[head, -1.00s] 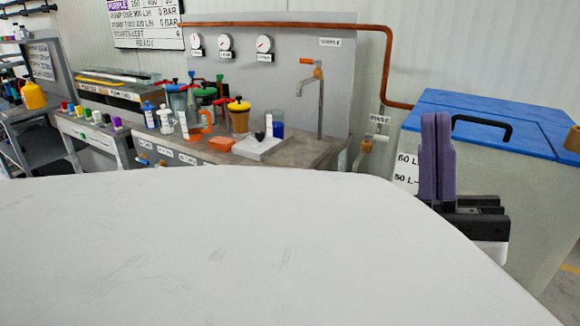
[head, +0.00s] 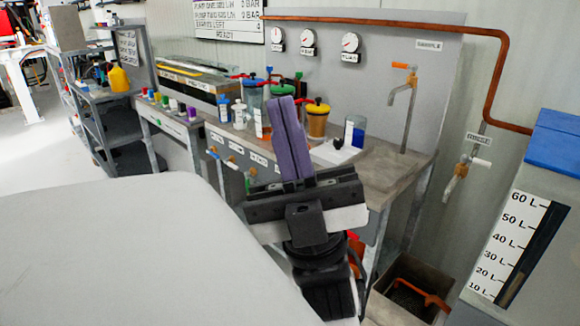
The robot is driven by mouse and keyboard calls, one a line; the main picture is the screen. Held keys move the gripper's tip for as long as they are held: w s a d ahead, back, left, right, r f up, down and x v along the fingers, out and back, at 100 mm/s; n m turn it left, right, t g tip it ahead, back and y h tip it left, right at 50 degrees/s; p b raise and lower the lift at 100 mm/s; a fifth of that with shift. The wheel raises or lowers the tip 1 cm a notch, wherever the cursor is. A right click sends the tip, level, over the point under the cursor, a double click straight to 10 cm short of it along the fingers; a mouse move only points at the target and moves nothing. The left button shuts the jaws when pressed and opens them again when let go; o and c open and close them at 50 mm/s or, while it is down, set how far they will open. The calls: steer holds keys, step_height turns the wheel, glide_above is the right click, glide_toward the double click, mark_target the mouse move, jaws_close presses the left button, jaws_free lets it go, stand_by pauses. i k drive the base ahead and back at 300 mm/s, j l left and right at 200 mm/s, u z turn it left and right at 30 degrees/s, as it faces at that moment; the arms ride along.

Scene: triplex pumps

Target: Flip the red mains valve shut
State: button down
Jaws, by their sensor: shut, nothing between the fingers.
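My gripper (head: 287,104) stands upright in the middle of the head view, its two purple fingers pressed together with nothing between them. It is in front of the pump bench and hides part of the bench front. I cannot pick out a red mains valve for sure. A red-orange shape (head: 356,250) shows low behind my wrist, mostly hidden, and I cannot tell what it is. Small valves with a blue handle (head: 214,154) and other handles sit along the bench front, left of my gripper. A tap with an orange handle (head: 403,66) is on the back panel.
The bench top (head: 392,165) carries bottles and lidded jars. A rinse tap (head: 458,178) hangs at the right, above an open floor basin (head: 392,308). A scaled tank (head: 525,235) stands far right. A large pale surface (head: 130,250) fills the lower left.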

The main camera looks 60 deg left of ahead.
mark_target(355, 237)
steer(key=u, duration=1.2)
steer(key=i+l+u, duration=0.15)
steer(key=l, duration=0.15)
steer(key=i+l+u, duration=0.15)
steer(key=l, duration=0.15)
steer(key=i+l+u, duration=0.15)
steer(key=l, duration=0.15)
